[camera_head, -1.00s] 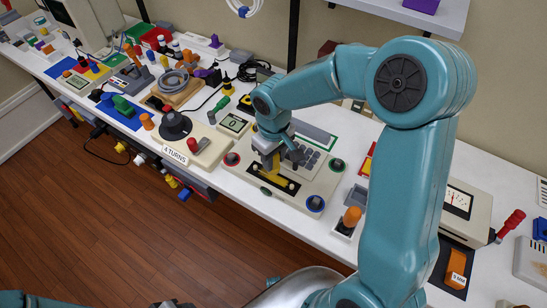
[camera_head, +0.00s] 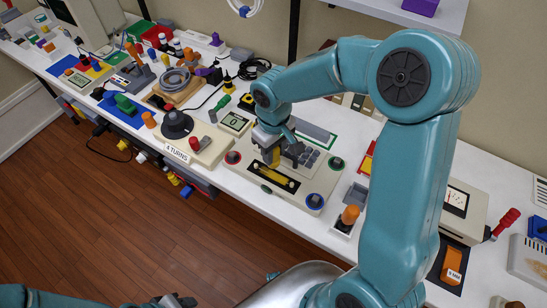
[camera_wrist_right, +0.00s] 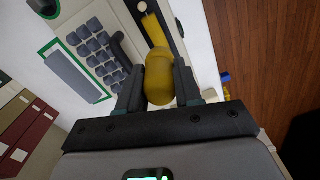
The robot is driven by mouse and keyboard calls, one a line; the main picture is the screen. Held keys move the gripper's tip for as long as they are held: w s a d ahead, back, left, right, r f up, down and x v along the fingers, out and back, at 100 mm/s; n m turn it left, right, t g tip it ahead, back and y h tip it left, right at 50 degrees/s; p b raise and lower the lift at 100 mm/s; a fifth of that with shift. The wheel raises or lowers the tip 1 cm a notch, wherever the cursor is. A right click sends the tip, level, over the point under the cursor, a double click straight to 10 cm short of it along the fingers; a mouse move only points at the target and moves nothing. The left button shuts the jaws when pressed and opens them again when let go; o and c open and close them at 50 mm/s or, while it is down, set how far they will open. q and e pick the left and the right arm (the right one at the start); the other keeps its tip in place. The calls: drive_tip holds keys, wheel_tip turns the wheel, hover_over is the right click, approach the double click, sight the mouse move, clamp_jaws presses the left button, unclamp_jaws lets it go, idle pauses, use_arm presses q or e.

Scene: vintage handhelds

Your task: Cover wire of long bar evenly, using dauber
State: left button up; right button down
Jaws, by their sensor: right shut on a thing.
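My right gripper (camera_head: 282,150) is shut on the yellow dauber (camera_wrist_right: 158,78), which points down between its fingers. It is over a cream console (camera_head: 235,172). A yellow strip (camera_head: 274,173) lies in a dark slot along the console's front, with small white spots near it; I take it for the long bar. The strip also shows in the right wrist view (camera_wrist_right: 152,27), just beyond the dauber. I cannot tell whether the dauber touches it. No separate wire can be made out. My left gripper (camera_head: 176,301) is at the bottom edge, mostly cut off.
The console has several grey keys (camera_head: 308,158) and round coloured corner knobs (camera_head: 314,201). An orange-topped knob (camera_head: 350,214) stands to its right, and a counter (camera_head: 235,122) behind its left. Crowded gadgets fill the bench; the floor in front is clear.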

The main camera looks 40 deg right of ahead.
drive_tip(key=shift+w+a+r+p, duration=0.2)
drive_tip(key=shift+w+r+p, duration=0.15)
drive_tip(key=shift+r+p, duration=0.4)
drive_tip(key=shift+w+f, duration=0.15)
drive_tip(key=shift+w, duration=0.1)
drive_tip(key=shift+w+f, duration=0.15)
drive_tip(key=shift+s, duration=0.25)
wheel_tip(320, 180, down, 5)
drive_tip(key=b, duration=0.5)
drive_tip(key=shift+w+f+b, duration=0.15)
drive_tip(key=shift+f+b, duration=0.15)
drive_tip(key=shift+f, duration=0.1)
use_arm(q)
drive_tip(key=f, duration=0.1)
drive_tip(key=w+f, duration=0.1)
drive_tip(key=f, duration=0.1)
drive_tip(key=shift+f, duration=0.3)
use_arm(e)
drive_tip(key=shift+r, duration=0.1)
